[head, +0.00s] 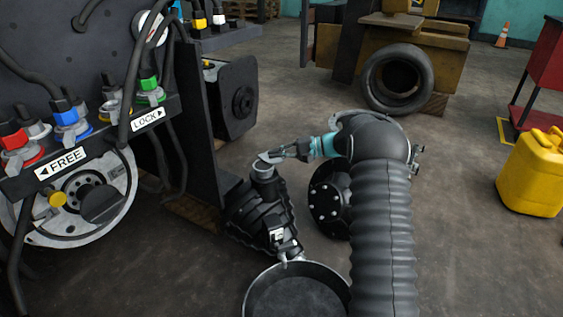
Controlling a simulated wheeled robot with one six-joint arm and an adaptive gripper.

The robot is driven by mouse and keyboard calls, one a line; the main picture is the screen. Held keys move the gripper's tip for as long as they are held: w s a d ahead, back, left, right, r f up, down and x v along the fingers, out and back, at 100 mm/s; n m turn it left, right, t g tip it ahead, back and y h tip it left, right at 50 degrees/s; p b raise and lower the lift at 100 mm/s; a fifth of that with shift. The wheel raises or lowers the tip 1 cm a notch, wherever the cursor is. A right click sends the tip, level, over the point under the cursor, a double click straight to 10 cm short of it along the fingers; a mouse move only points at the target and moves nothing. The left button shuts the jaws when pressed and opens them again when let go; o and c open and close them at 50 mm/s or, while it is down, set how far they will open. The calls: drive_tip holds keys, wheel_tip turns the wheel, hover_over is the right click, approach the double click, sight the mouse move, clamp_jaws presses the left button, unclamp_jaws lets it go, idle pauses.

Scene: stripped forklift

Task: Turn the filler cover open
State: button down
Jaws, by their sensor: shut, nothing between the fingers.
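My gripper (271,157) reaches left from its teal wrist, low beside the dark machine panel. Its fingers are shut, with nothing seen between them. The tips are at a small pale grey round cap (263,171) on top of a black ribbed body (258,212); this looks like the filler cover. The fingers overlap the cap's upper side in the head view, and I cannot tell whether they touch it. The cap's far side and any hinge are hidden or too small to make out, so I cannot tell how far it is turned.
A dark round pan (298,309) stands below the ribbed body. The machine panel at left carries coloured hose fittings, a FREE label (62,164) and a LOCK label (147,120). A tyre (397,80) leans at the back. A yellow canister (533,172) stands right, with clear floor before it.

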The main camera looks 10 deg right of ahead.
drive_tip(key=s+d+f+n+t+h, duration=0.2)
drive_tip(key=f+n+t, duration=0.15)
drive_tip(key=n, duration=0.65)
drive_tip(key=s+d+f+n+t+h+b, duration=0.1)
drive_tip(key=d+f+n+t+h, duration=0.1)
drive_tip(key=n+t, duration=0.5)
drive_tip(key=s+d+f+n+t+h, duration=0.2)
drive_tip(key=d+n+h, duration=0.1)
drive_tip(key=n, duration=0.9)
drive_tip(key=w+d+x, duration=0.1)
drive_tip(key=d+x, duration=0.1)
drive_tip(key=x, duration=1.1)
drive_tip(key=shift+f, duration=0.3)
drive_tip(key=shift+w+g+y, duration=0.15)
drive_tip(key=shift+g+y, duration=0.1)
drive_tip(key=shift+y, duration=0.15)
